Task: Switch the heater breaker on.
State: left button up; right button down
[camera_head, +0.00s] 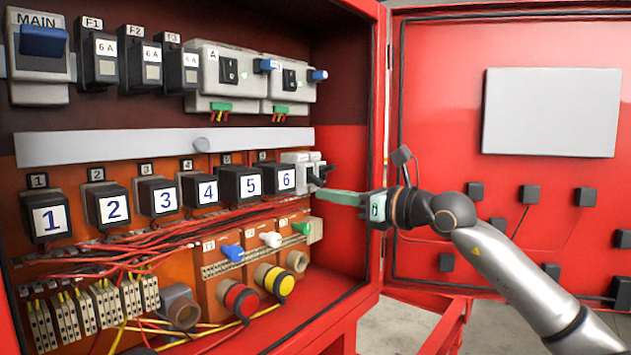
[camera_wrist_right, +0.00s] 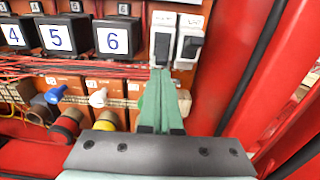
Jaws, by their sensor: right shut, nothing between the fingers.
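Two narrow white modules with dark toggle levers stand right of relay 6 in the cabinet. In the right wrist view they are the left module (camera_wrist_right: 163,22) and the right module (camera_wrist_right: 190,28); their small labels are too blurred to tell which is the heater breaker. The pair also shows in the head view (camera_head: 299,158), partly seen edge-on. My right gripper (camera_head: 325,197) reaches in from the right, its green fingers shut and empty. In the wrist view its fingertips (camera_wrist_right: 161,76) overlap the lower part of the left module; contact cannot be told. My left gripper is out of view.
Numbered black relays (camera_head: 239,184) line the row to the left. Red wires, coloured knobs and red and yellow buttons (camera_head: 273,280) sit below. The red cabinet side wall (camera_head: 350,150) stands close right of the modules. The open door (camera_head: 440,110) is behind my right arm.

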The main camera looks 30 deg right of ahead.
jog(key=shift+r, duration=0.2)
jog(key=shift+r+p, duration=0.85)
jog(key=shift+r, duration=0.05)
jog(key=shift+f, duration=0.1)
jog(key=shift+s+d+f+b, duration=0.25)
jog(key=shift+s+b, duration=0.25)
jog(key=shift+b, duration=0.15)
jog(key=shift+b+v, duration=1.9)
jog(key=shift+v, duration=1.05)
